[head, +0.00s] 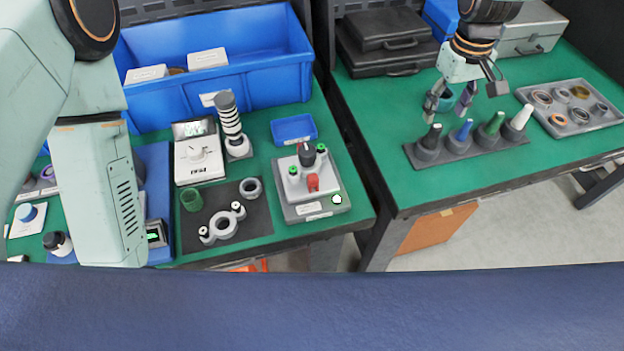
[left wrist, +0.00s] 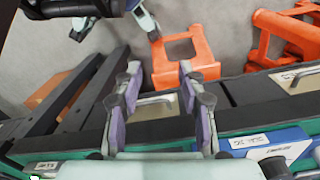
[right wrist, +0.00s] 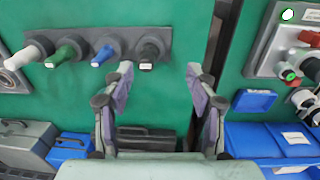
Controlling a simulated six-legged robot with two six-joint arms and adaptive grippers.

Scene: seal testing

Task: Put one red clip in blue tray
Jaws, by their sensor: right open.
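My right gripper (head: 449,105) is open and empty above the right table, well right of the clip and tray. My left gripper (left wrist: 160,93) is open and empty; its fingers are not visible in the head view.
A rack of several capped handles (head: 466,147) stands below my right gripper. A grey tray of rings (head: 575,108) lies further right. A large blue bin (head: 265,45) stands behind the left table's tools. A narrow gap separates the tables. Orange stools (left wrist: 178,55) show on the floor.

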